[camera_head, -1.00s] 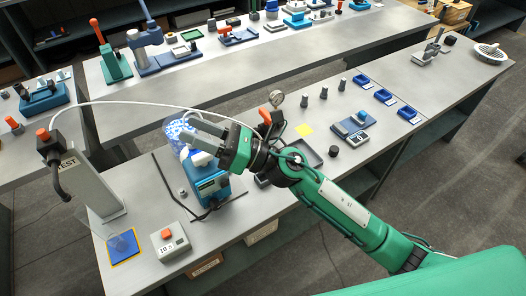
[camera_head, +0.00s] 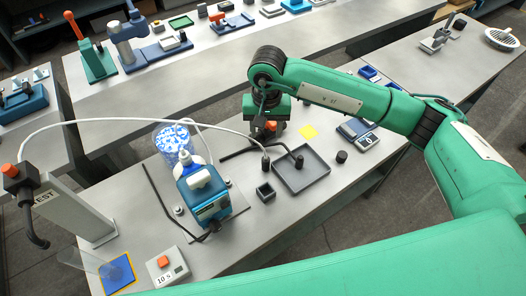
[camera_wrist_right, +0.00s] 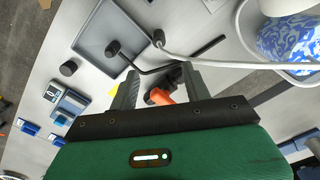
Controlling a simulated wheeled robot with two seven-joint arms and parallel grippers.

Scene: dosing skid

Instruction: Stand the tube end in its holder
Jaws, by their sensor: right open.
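A white tube arcs from the grey post (camera_head: 80,205) on the left to a black end piece (camera_head: 265,163) by the left edge of a grey tray. The white tube also shows in the wrist view (camera_wrist_right: 215,64). A small dark square holder-like block (camera_head: 265,191) stands in front of that end, apart from it. My right gripper (camera_head: 262,130) is behind the tray, pointing down; in the wrist view its fingers (camera_wrist_right: 156,88) are apart, with an orange handle (camera_wrist_right: 160,96) seen between them. Whether they touch it cannot be told. My left gripper is not in view.
The grey tray (camera_head: 316,181) has a black hose end (camera_head: 299,160) over it. A blue pump (camera_head: 205,195) and a beaker of blue beads (camera_head: 173,140) stand left. A timer box (camera_head: 168,268) is at the front. A black knob (camera_head: 341,156) and scale (camera_head: 358,133) are right.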

